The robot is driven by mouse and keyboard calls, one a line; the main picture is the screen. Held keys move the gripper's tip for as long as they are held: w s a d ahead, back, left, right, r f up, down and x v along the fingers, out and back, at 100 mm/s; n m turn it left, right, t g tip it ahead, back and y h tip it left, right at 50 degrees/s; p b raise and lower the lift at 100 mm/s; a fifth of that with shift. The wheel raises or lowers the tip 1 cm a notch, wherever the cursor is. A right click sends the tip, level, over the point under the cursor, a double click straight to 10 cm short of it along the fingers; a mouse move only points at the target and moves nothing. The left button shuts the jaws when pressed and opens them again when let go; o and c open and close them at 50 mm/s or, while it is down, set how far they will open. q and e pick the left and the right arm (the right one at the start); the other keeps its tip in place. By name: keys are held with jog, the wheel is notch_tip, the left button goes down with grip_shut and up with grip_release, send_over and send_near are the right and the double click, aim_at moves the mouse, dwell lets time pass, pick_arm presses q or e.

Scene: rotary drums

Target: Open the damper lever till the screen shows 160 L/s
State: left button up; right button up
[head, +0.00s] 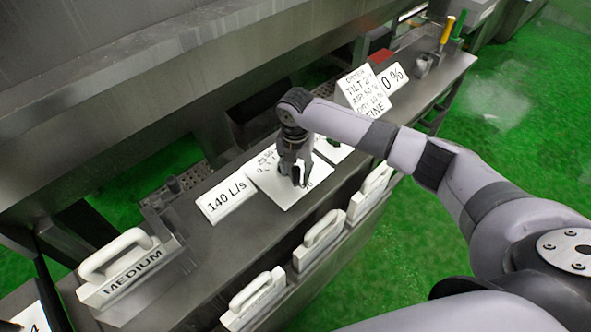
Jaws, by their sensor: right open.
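The white screen (226,199) on the grey bench reads 140 L/s. To its right lies a white square dial plate (279,193) with scale numbers along its edge, partly covered by my gripper. My right gripper (294,178) points down over this plate with its fingers open. The damper lever is hidden or cannot be told apart from the dark fingers, so I cannot tell whether they touch it. My left gripper is not in view.
A white handled block marked MEDIUM (131,273) stands at the left. Several white handled plates, one here (320,238), line the bench's front. A handwritten card (362,90) and a "0 %" display (392,77) stand behind my right arm. Green floor (395,265) lies in front.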

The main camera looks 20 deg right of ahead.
jog(key=shift+r, duration=0.15)
notch_tip(320, 180, up, 12)
dwell(0.5)
jog(key=shift+f, duration=0.2)
